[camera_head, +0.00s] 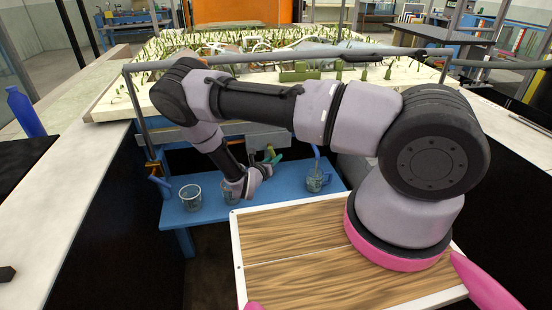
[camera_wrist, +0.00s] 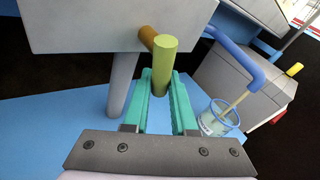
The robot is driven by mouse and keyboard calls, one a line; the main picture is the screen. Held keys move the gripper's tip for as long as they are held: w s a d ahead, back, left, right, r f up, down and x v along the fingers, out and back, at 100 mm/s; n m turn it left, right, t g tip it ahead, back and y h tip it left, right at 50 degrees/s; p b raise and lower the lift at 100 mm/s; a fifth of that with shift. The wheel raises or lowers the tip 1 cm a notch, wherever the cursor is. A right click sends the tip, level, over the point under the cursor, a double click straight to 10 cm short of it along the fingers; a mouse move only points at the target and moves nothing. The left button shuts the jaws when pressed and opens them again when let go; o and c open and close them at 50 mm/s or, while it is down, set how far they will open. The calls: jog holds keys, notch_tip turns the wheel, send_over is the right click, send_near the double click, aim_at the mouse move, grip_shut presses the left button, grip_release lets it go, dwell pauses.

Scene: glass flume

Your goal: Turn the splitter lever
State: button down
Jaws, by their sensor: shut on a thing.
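The splitter lever (camera_wrist: 160,72) is a yellow-green cylinder beside a short brown-orange pivot on a grey box (camera_wrist: 85,22) in the wrist view. In the head view the lever (camera_head: 270,151) is a small yellowish bit under the planted bed, mostly hidden by my wrist. My gripper (camera_wrist: 161,90) has its two teal fingers on either side of the lever, shut on it. One teal finger also shows in the head view (camera_head: 277,159). A bent blue pipe (camera_wrist: 235,55) runs from the grey box to a blue-rimmed glass (camera_wrist: 219,117), with a thin yellowish stream between them.
A blue bench (camera_head: 210,218) stands under the bed. On it are a clear glass (camera_head: 191,197) at left, another (camera_head: 228,192) partly behind my wrist, and the blue-rimmed one at right. The planted bed (camera_head: 125,105) and a grey rail (camera_head: 305,57) lie above. A blue bottle (camera_head: 24,112) stands far left.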

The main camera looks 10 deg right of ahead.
jog(key=shift+a+f+m+g+y, duration=0.1)
jog(key=shift+a+m+g+y, duration=0.45)
jog(key=shift+m+y, duration=0.45)
jog(key=shift+a, duration=0.1)
jog(key=c, duration=0.7)
grip_release()
jog(key=shift+c, duration=0.2)
jog(key=shift+s, duration=0.1)
jog(key=v, duration=1)
jog(key=shift+s+a, duration=0.15)
jog(key=shift+s, duration=0.1)
jog(key=shift+r, duration=0.25)
